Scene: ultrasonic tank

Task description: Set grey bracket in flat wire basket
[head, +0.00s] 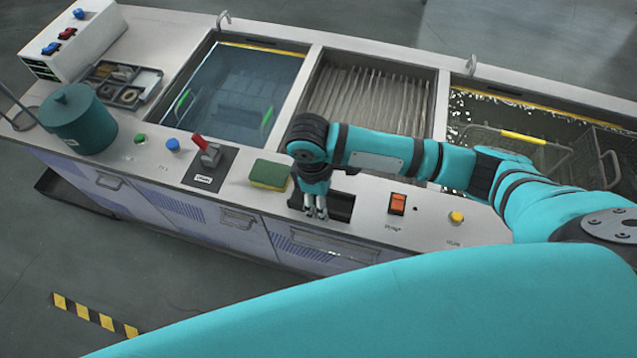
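My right gripper (315,213) points down over a dark shallow tray or recess (343,206) at the counter's front edge. Its fingers look close together, but I cannot tell whether they are shut or hold something. I cannot make out a grey bracket; the gripper may hide it. A wire basket with a yellow handle (523,137) sits in the right tank. A basket with green handles (267,120) lies under water in the left tank. I cannot tell which basket is the flat one. My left gripper is not in view.
A ribbed middle basin (368,98) lies between the tanks, partly behind my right arm. A sponge (269,174), a red-handled lever (207,152), an orange switch (397,203) and a teal pot (77,120) stand on the counter. A parts tray (150,82) is at the back left.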

